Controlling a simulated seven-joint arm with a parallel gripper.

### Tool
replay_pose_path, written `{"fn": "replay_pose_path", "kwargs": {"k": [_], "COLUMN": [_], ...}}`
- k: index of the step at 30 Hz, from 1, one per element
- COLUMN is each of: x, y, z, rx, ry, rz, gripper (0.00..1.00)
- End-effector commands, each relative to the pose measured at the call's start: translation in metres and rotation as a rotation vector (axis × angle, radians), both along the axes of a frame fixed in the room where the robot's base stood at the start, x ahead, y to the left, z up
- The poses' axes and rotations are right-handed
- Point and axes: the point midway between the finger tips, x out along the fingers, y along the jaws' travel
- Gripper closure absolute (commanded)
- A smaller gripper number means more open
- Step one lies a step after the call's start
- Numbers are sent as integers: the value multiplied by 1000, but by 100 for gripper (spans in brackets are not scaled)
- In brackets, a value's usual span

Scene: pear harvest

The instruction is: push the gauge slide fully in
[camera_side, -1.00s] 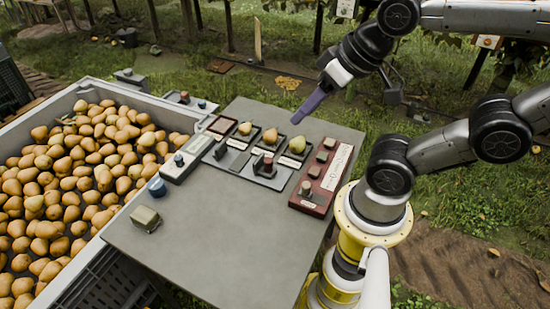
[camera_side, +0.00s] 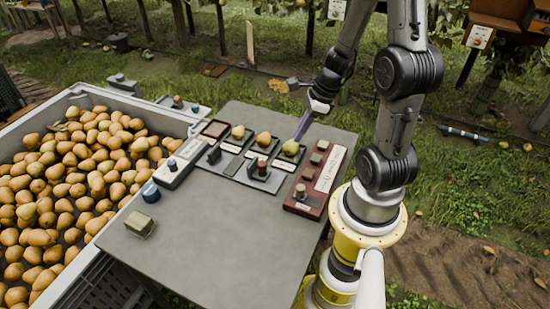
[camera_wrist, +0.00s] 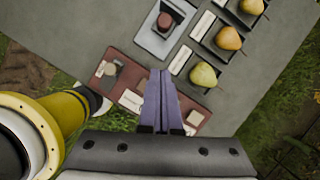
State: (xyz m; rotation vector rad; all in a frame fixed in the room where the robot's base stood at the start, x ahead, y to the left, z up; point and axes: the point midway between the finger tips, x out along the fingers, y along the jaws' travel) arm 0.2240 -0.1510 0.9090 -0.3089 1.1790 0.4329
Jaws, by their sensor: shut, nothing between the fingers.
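A grey plate (camera_side: 245,177) on the table carries a dark block with a red-brown knob (camera_side: 262,166). I take this for the gauge slide, but cannot tell how far in it sits. In the wrist view the knob (camera_wrist: 165,21) is at the top, on its light grey plate (camera_wrist: 148,38). My gripper (camera_side: 299,136), with purple fingers, is shut and empty. It points down near the right-hand pear and the red panel, to the right of the knob. In the wrist view the fingertips (camera_wrist: 160,74) are together, below the knob and apart from it.
Three pears (camera_side: 237,132) (camera_side: 263,139) (camera_side: 290,148) sit on dark pads with labels. A red panel (camera_side: 330,168) with several buttons lies at the right. A grey control box (camera_side: 178,165) stands at the left, beside a bin (camera_side: 75,270) of pears. The table's front (camera_side: 205,240) is mostly clear.

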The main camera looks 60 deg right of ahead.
Motion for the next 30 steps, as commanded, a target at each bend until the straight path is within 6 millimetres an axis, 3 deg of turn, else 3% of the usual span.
{"fn": "replay_pose_path", "kwargs": {"k": [8, 30], "x": [-3, 24], "y": [-4, 10], "z": [-11, -93], "rx": [12, 9], "ry": [5, 8], "rz": [-31, -27], "gripper": [100, 100]}}
